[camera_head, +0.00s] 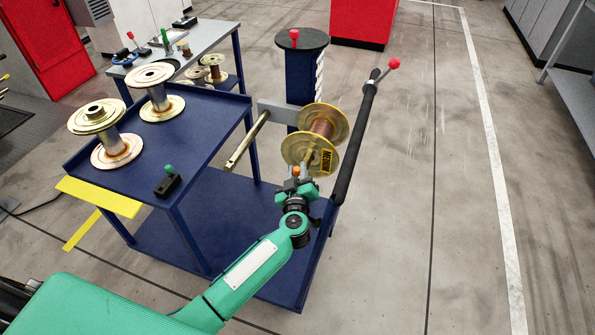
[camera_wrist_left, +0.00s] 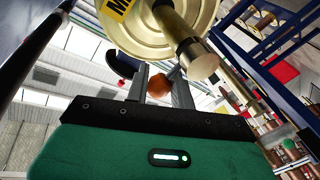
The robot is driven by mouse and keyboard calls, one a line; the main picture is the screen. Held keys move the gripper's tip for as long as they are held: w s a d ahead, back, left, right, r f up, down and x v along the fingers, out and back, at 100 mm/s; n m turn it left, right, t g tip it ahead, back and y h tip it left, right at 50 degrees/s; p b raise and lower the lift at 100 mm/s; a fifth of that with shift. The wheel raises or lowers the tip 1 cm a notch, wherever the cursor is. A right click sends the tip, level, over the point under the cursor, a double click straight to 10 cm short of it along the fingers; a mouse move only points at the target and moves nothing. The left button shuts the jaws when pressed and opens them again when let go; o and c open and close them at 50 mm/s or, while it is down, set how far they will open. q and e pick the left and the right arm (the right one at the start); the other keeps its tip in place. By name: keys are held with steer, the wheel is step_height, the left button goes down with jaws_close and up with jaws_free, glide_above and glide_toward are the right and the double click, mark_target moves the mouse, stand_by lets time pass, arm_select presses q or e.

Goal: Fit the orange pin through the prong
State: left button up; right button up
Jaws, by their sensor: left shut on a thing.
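The carousel has a dark blue column (camera_head: 300,75) with a loaded prong and a bare prong (camera_head: 247,140). A spool with copper-coloured wire (camera_head: 322,128) sits on the loaded prong. That prong's metal end (camera_head: 308,164) sticks out past the near flange, and it shows close up in the left wrist view (camera_wrist_left: 197,58). My left gripper (camera_head: 297,178) is shut on the orange pin, just below and beside the prong end. The pin's round orange head (camera_wrist_left: 158,87) shows between the fingers; its shaft is hidden, so I cannot tell whether it enters the prong. My right gripper is out of view.
A black handle bar with a red knob (camera_head: 393,63) rises just right of the spool. A blue table (camera_head: 200,125) at left bears two empty-looking spools and a black block with a green knob (camera_head: 169,179). The floor at right is clear.

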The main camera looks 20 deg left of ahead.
mark_target(297, 168)
arm_select(q)
steer(key=shift+f+b, duration=0.35)
steer(key=shift+f, duration=0.35)
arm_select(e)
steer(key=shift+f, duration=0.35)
arm_select(q)
steer(key=o, duration=1)
steer(key=shift+o, duration=0.2)
step_height(297, 168, up, 4)
steer(key=shift+f+p, duration=0.2)
steer(key=shift+p, duration=0.55)
step_height(297, 168, up, 16)
steer(key=p, duration=0.4)
steer(key=shift+r, duration=0.2)
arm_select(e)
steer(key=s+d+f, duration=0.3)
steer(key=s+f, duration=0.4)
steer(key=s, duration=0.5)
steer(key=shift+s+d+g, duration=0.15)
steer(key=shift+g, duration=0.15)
